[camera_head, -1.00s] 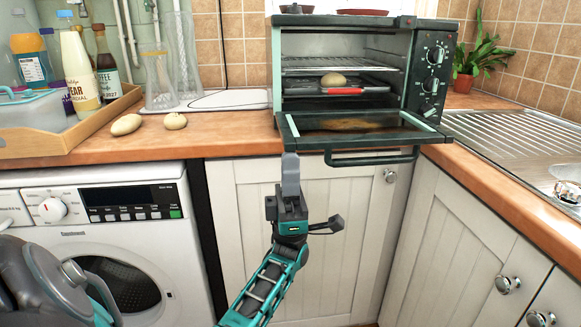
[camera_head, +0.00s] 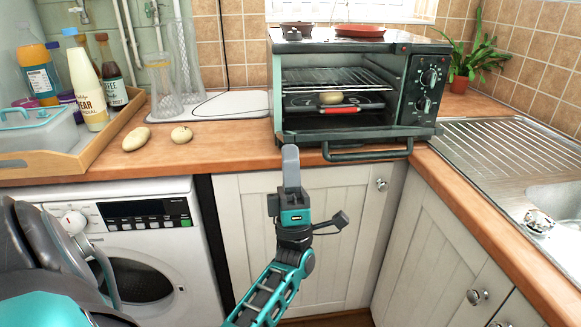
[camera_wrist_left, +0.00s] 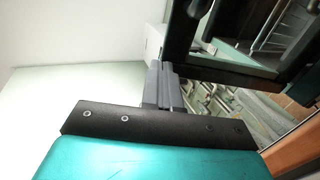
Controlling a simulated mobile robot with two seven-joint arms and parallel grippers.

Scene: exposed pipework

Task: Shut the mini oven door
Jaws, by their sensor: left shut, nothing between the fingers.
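The mini oven (camera_head: 432,62) stands on the worktop with its cavity showing. Its dark door (camera_head: 350,136) is open, tilted partly up and seen nearly edge-on, with the bar handle (camera_head: 368,152) at its outer edge. My left gripper (camera_head: 290,153) is shut and empty, pointing up at the door's left end; contact cannot be told from the head view. In the left wrist view the shut fingers (camera_wrist_left: 162,86) are close beside a dark framed glass panel (camera_wrist_left: 225,48), apparently the door. My right gripper is out of view.
Inside the oven are a wire rack (camera_head: 335,78) and a tray with a potato (camera_head: 331,98). Potatoes (camera_head: 136,139) lie on the worktop left of it, beside a wooden tray (camera_head: 75,160) of bottles. A sink (camera_head: 560,205) is at right; cupboard doors (camera_head: 330,240) stand below.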

